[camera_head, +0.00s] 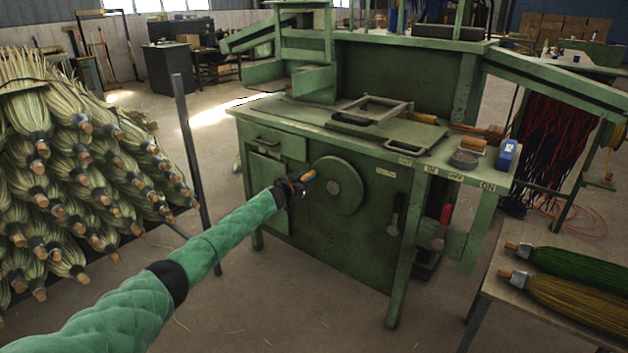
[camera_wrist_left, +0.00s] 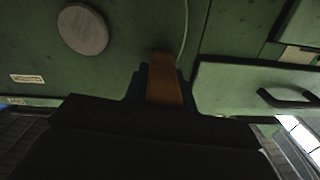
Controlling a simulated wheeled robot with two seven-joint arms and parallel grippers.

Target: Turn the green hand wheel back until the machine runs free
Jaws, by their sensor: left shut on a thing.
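The green hand wheel (camera_head: 345,188) is a round disc on the front panel of the green machine (camera_head: 370,235). A wooden handle (camera_head: 309,176) sticks out at the wheel's left side. My left gripper (camera_head: 303,182) is at this handle and is shut on it. In the left wrist view the wooden handle (camera_wrist_left: 164,80) stands between the dark fingers, and the wheel's grey hub (camera_wrist_left: 83,29) shows at upper left. The fingertips are partly hidden there by the gripper body. My right gripper is in neither view.
A red-handled lever (camera_head: 445,214) and a dark lever (camera_head: 394,214) are on the machine's front right. A pile of brooms (camera_head: 80,160) stands at the left, beside a grey post (camera_head: 190,150). A table (camera_head: 500,300) with brooms is at lower right. The floor before the machine is clear.

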